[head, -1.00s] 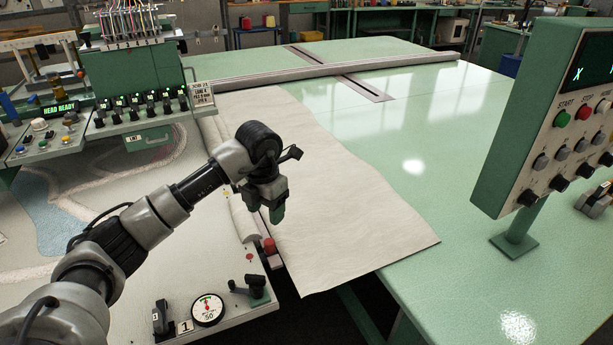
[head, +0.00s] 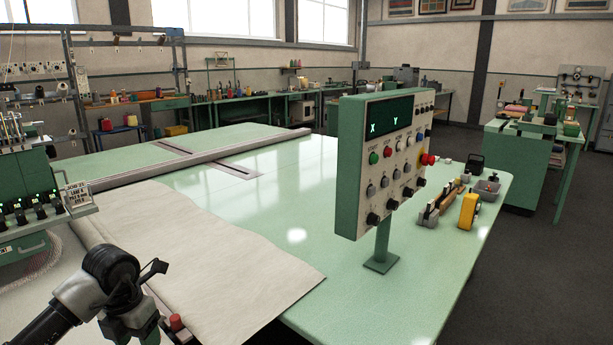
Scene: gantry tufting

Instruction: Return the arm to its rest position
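My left arm comes in at the lower left of the head view, bent at a dark rounded wrist joint. My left gripper (head: 135,328) hangs below that joint at the bottom edge, just left of a red knob (head: 176,321). It is partly cut off, so its fingers do not show clearly. No held object is visible. The beige cloth (head: 205,262) lies to its right, over the edge of the green table. My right gripper is not in view.
A control panel (head: 350,170) stands on a post on the green table (head: 290,210). Yellow and dark tools (head: 467,210) lie right of it. The tufting head (head: 22,190) is at the left edge. A green bench (head: 515,165) stands at right, with clear floor before it.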

